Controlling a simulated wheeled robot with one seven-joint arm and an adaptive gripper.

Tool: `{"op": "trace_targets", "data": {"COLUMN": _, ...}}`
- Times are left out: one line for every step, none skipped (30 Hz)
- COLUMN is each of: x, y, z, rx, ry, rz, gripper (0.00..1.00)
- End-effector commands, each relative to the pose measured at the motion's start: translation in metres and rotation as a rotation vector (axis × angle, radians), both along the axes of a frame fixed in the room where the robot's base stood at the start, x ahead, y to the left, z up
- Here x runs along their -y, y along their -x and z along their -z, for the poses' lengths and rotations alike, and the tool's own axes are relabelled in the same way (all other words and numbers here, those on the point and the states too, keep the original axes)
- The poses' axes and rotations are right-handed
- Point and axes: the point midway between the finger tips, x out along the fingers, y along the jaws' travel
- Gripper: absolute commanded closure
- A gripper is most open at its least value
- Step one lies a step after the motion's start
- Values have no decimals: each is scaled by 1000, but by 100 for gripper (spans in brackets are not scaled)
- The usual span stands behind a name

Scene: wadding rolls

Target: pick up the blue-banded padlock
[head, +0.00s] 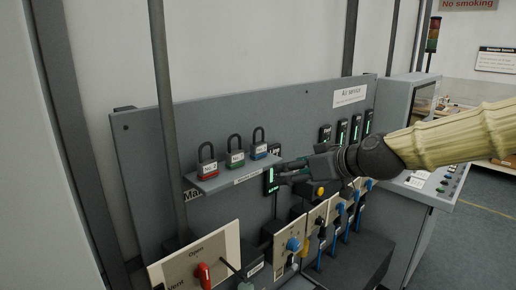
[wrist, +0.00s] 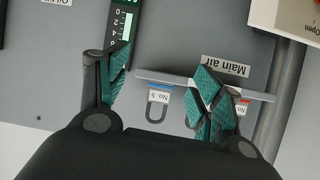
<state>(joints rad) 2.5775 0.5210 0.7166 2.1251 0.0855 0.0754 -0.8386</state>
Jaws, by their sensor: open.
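The blue-banded padlock (head: 259,152) stands upright at the right end of a small grey shelf (head: 215,184), shackle up. In the wrist view, which is upside down, the blue-banded padlock (wrist: 159,96) carries a "No. 5" label. My gripper (head: 281,172) is just right of the shelf in the head view. In the wrist view my gripper (wrist: 162,60) is open, with a green-padded finger on each side of the padlock in the picture. Nothing is held. I cannot tell how far the fingertips are from the padlock in depth.
A green-banded padlock (head: 235,159) and a red-banded padlock (head: 207,169) stand left on the same shelf. In the wrist view the right finger partly covers them. A lit gauge (head: 271,180) is close to my gripper. Valve plates (head: 293,246) and a vertical pipe (head: 166,110) are nearby.

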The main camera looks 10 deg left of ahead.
Motion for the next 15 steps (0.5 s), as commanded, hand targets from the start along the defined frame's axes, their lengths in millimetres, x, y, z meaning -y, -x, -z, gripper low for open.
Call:
{"op": "trace_targets", "data": {"x": -2, "y": 2, "z": -25, "rx": 35, "ry": -9, "rz": -16, "gripper": 34}}
{"op": "trace_targets", "data": {"x": -3, "y": 3, "z": -36, "rx": 52, "ry": -12, "rz": -26, "gripper": 34}}
{"op": "trace_targets", "data": {"x": -4, "y": 5, "z": -49, "rx": 72, "ry": -14, "rz": -36, "gripper": 34}}
{"op": "trace_targets", "data": {"x": -5, "y": 6, "z": -57, "rx": 84, "ry": -16, "rz": -43, "gripper": 34}}
{"op": "trace_targets", "data": {"x": -6, "y": 7, "z": -62, "rx": 94, "ry": -17, "rz": -49, "gripper": 34}}
{"op": "trace_targets", "data": {"x": -7, "y": 8, "z": -68, "rx": 103, "ry": -18, "rz": -54, "gripper": 34}}
{"op": "trace_targets", "data": {"x": -7, "y": 8, "z": -71, "rx": 108, "ry": -18, "rz": -57, "gripper": 34}}
{"op": "trace_targets", "data": {"x": -9, "y": 8, "z": -73, "rx": 110, "ry": -19, "rz": -60, "gripper": 34}}
{"op": "trace_targets", "data": {"x": -11, "y": 8, "z": -74, "rx": 113, "ry": -19, "rz": -62, "gripper": 34}}
{"op": "trace_targets", "data": {"x": -12, "y": 6, "z": -74, "rx": 113, "ry": -19, "rz": -62, "gripper": 34}}
{"op": "trace_targets", "data": {"x": -14, "y": 5, "z": -73, "rx": 113, "ry": -19, "rz": -62, "gripper": 34}}
{"op": "trace_targets", "data": {"x": -17, "y": 3, "z": -72, "rx": 113, "ry": -19, "rz": -62, "gripper": 34}}
{"op": "trace_targets", "data": {"x": -20, "y": 1, "z": -70, "rx": 113, "ry": -19, "rz": -62, "gripper": 34}}
{"op": "trace_targets", "data": {"x": -22, "y": -1, "z": -69, "rx": 111, "ry": -18, "rz": -61, "gripper": 34}}
{"op": "trace_targets", "data": {"x": -26, "y": -3, "z": -67, "rx": 112, "ry": -18, "rz": -61, "gripper": 34}}
